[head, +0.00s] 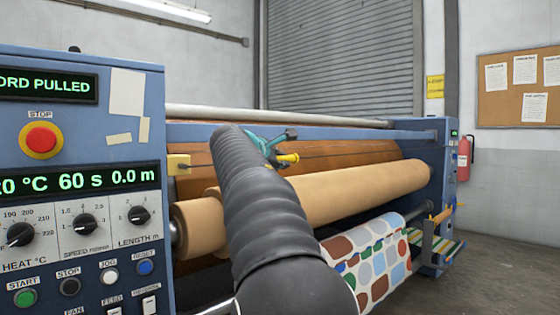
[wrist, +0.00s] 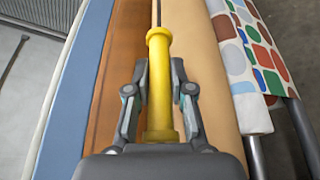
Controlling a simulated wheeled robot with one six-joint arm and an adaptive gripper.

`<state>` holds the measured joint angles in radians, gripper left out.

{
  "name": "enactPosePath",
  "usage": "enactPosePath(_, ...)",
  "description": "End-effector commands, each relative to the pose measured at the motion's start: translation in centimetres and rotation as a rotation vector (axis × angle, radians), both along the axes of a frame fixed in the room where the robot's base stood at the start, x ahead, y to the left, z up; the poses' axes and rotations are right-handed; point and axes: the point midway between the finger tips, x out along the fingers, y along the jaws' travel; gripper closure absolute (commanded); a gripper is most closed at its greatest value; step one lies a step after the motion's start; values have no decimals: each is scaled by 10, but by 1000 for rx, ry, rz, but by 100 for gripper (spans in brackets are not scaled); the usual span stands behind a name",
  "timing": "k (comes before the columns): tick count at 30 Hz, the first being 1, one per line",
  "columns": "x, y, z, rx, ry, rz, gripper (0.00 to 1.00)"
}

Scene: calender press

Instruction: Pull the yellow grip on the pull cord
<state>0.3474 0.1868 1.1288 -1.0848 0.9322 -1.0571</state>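In the head view the yellow grip (head: 288,158) shows partly beside my gripper (head: 280,150), in front of the brown roller area. My dark arm hides part of the cord line there. The panel display (head: 48,87) reads "ORD PULLED", with its left end cut off.
The blue control panel (head: 85,215) with a red stop button (head: 41,139) stands close on the left. Tan rollers (head: 345,190) and patterned fabric (head: 372,262) lie below my gripper. Floor at right is open.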

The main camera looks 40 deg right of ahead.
Motion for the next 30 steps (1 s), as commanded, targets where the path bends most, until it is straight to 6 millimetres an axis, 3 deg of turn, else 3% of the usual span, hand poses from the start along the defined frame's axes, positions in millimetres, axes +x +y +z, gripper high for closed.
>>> enactPosePath(7,-5,-1,0,0,-1,-1,100)
enactPosePath(16,-42,-4,-1,-1,-1,-2,100)
enactPosePath(25,-45,-4,-1,3,1,-4,100)
enactPosePath(26,-45,-4,-1,3,1,-4,76)
enactPosePath(27,-45,-4,-1,3,1,-4,66)
enactPosePath(29,-45,-4,-1,2,1,-4,52)
enactPosePath(30,-45,-4,-1,2,1,-4,52)
